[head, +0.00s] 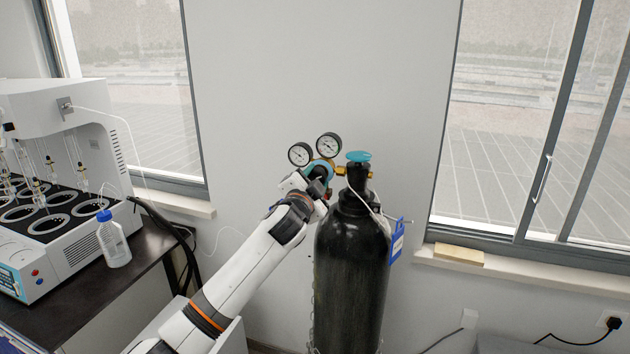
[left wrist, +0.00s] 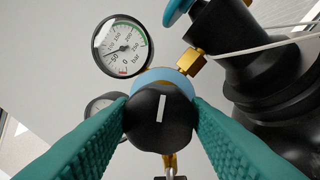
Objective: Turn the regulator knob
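The black regulator knob (left wrist: 160,117) with a white mark faces the left wrist camera, the mark nearly upright. The teal fingers of my left gripper (left wrist: 160,112) lie along both sides of the knob and appear to touch it. In the head view my left gripper (head: 318,183) is at the regulator beside the cylinder neck and hides the knob. Two round gauges (head: 328,145) sit above it; one gauge (left wrist: 122,46) shows clearly in the left wrist view, the other is partly covered by a finger. My right gripper is not in view.
The black gas cylinder (head: 350,275) with a teal top valve (head: 358,156) and a blue tag (head: 397,242) stands close right of the gripper. At left, a distiller (head: 75,190) and a bottle (head: 113,240) stand on a dark table. The wall is behind.

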